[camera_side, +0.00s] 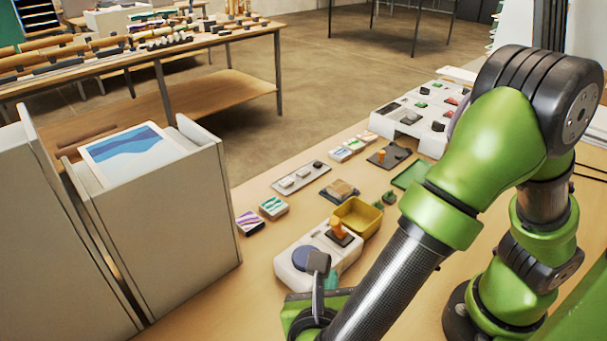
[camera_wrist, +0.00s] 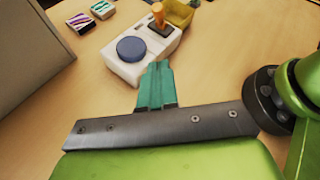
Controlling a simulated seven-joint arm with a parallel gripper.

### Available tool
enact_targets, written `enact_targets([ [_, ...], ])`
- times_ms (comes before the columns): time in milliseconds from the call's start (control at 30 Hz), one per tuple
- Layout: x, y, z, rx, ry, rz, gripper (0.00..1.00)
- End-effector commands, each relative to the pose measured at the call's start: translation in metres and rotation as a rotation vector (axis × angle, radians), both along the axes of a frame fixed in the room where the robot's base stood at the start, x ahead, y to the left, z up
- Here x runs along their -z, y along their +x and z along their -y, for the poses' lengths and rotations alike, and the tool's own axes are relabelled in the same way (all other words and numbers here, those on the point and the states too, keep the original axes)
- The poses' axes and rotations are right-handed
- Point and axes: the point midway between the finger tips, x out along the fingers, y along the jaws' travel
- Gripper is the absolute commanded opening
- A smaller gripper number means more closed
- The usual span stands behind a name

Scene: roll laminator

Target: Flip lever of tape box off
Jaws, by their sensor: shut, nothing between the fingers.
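A white box (camera_side: 292,272), which I take as the tape box, stands on the wooden table, left of my arm in the side view. It also shows in the wrist view (camera_wrist: 116,69). A round blue knob (camera_wrist: 131,49) is on its top. An orange lever (camera_wrist: 158,15) rises from a black plate at the box's other end; it also shows in the side view (camera_side: 337,227). My gripper (camera_wrist: 159,66) has teal fingers, closed together and empty. The fingertips show beside the box on the knob's side, apart from the lever. The arm hides part of the fingers in the side view.
A yellow bin (camera_side: 358,216) stands close behind the lever. Small patterned boxes (camera_side: 273,207) lie to the left, and a grey tray (camera_side: 301,182) lies further back. A tall beige cabinet (camera_side: 190,230) stands at the left. Bare table lies between it and the white box.

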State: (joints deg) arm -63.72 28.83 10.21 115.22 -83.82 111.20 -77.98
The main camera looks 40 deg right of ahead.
Motion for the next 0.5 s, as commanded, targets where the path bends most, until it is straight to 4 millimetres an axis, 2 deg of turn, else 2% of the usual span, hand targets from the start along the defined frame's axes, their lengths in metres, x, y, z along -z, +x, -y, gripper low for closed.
enact_targets([
  [500,0.0013,0.0019,0.0059,-0.003,-0.020,-0.023,0.00],
])
